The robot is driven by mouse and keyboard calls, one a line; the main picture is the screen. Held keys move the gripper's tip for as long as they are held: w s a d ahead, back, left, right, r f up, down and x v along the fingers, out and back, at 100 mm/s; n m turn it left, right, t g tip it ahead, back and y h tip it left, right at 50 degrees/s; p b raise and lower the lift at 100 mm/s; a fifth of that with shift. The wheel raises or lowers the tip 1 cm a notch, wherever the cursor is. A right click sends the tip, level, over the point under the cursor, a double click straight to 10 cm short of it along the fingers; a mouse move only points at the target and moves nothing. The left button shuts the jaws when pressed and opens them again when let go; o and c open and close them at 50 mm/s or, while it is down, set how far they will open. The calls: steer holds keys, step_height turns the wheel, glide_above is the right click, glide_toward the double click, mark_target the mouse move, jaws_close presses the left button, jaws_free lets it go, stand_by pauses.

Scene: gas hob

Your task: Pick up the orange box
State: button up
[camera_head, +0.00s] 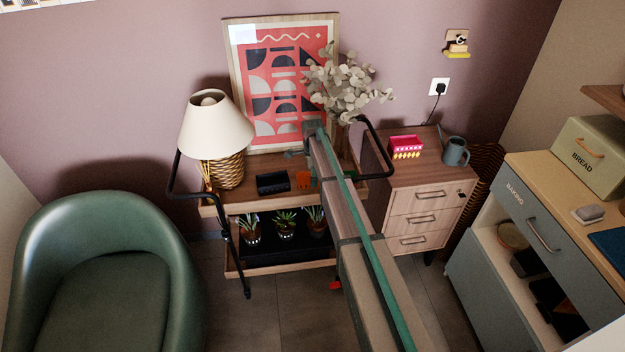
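A small orange box (303,180) stands on the wooden top of a trolley (208,211), near the middle of the view. It is just left of my arm, which reaches up from the bottom over the trolley. The dark end of my arm, with what seems to be my gripper (296,154), is above and behind the box in the picture. It is small and partly hidden by my arm, so its fingers cannot be made out. No contact with the box is visible.
A black tray-like container (272,182) sits just left of the box. A lamp (212,125) stands at the trolley's left, and a framed print (280,75) and leafy branches (345,82) are behind. Potted plants (285,222) fill the lower shelf. A drawer cabinet (425,200) is right.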

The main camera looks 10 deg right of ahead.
steer(key=shift+f, duration=0.3)
steer(key=c, duration=1.2)
steer(key=shift+r, duration=0.2)
